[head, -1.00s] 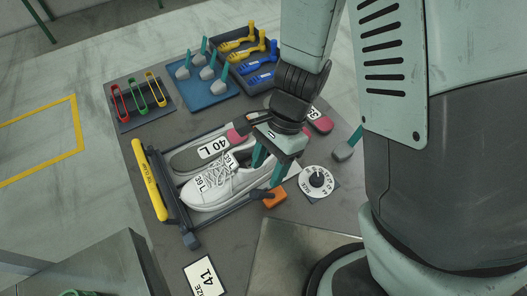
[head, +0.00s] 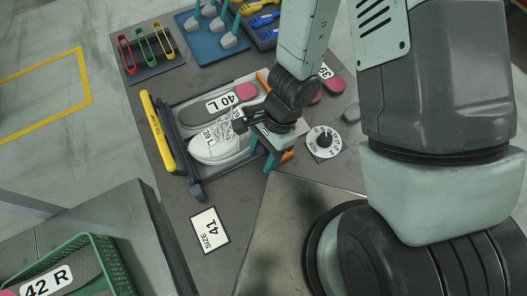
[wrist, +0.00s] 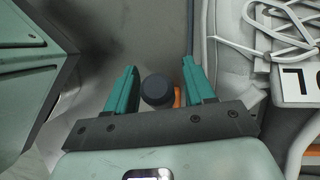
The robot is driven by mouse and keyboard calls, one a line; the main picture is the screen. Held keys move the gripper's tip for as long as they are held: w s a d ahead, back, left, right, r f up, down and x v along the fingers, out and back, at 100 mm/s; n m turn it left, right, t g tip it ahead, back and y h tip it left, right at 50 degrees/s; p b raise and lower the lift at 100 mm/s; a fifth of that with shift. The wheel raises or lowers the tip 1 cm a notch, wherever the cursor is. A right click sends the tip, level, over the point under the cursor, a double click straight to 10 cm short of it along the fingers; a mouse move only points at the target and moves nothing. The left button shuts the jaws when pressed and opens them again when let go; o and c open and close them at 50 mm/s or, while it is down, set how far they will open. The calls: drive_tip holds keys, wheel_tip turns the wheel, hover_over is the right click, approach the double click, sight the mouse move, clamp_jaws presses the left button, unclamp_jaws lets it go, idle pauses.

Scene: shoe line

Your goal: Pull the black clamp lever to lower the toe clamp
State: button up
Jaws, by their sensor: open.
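In the wrist view a round black knob (wrist: 157,89), which looks like the end of the clamp lever, lies between the two teal fingers of my gripper (wrist: 160,66). The fingers are open, with gaps on both sides of the knob. An orange part (wrist: 178,97) shows just behind it. In the head view my gripper (head: 264,155) points down at the heel end of the white laced shoe (head: 214,149). The shoe lies inside a dark clamp frame (head: 194,174) with a yellow bar (head: 157,130) at its left. My gripper hides the lever there.
A white size dial (head: 315,149) sits right of my gripper. A sole marked 40 L (head: 197,113) lies behind the shoe. A green crate (head: 108,252) stands at the lower left.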

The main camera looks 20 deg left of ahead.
drive_tip(key=shift+c, duration=0.2)
clamp_jaws()
drive_tip(key=shift+w+d+r, duration=0.1)
drive_tip(key=shift+w+d+r+g+y, duration=0.2)
drive_tip(key=shift+w+r+g+y, duration=0.05)
drive_tip(key=shift+g+y, duration=0.25)
drive_tip(key=shift+w+d+r+g+y, duration=0.2)
drive_tip(key=shift+g+y, duration=0.2)
drive_tip(key=shift+y, duration=0.1)
drive_tip(key=shift+w+d+r+g+y, duration=0.25)
drive_tip(key=shift+w+d+g+y, duration=0.1)
drive_tip(key=shift+g+y, duration=0.25)
drive_tip(key=shift+w+d+r+g+y, duration=0.25)
drive_tip(key=shift+d+g+y, duration=0.1)
drive_tip(key=shift+g+y, duration=0.2)
